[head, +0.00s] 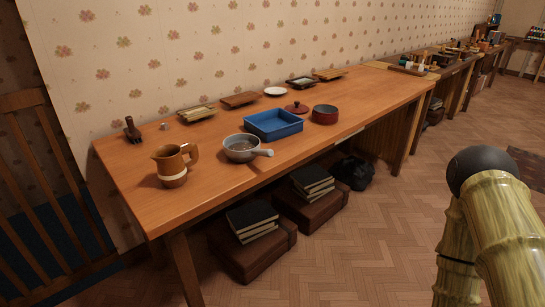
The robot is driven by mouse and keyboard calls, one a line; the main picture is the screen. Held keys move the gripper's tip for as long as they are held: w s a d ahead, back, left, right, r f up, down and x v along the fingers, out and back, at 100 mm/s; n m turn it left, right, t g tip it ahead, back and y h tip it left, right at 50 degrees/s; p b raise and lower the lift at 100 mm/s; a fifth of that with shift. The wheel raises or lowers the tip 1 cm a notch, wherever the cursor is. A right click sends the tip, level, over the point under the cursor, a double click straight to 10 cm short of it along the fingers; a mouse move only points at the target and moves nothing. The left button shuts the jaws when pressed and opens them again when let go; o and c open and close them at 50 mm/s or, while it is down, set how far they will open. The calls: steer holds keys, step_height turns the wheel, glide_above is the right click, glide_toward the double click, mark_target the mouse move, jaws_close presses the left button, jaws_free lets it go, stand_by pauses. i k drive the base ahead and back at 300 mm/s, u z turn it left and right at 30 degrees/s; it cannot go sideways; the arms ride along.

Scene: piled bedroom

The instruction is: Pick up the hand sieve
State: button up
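The hand sieve (241,149) appears to be the grey round bowl with a short handle pointing right, resting on the wooden table (215,180) near its front edge. It stands upright, between a brown mug and a blue tray. My arm shows at the right edge of the head view, well apart from the table. My gripper is outside the view, and nothing is seen touching the sieve.
A brown mug (171,167) stands left of the sieve. A blue tray (273,125) and a dark red pot (325,114) stand to its right. Small trays line the back by the wall. Books (252,219) on brown cases lie under the table. The floor (365,235) in front is clear.

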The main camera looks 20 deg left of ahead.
mark_target(240, 148)
steer(key=z, duration=2.55)
steer(key=k, duration=1.65)
steer(key=u, duration=2.15)
steer(key=i, duration=0.5)
steer(key=z, duration=0.05)
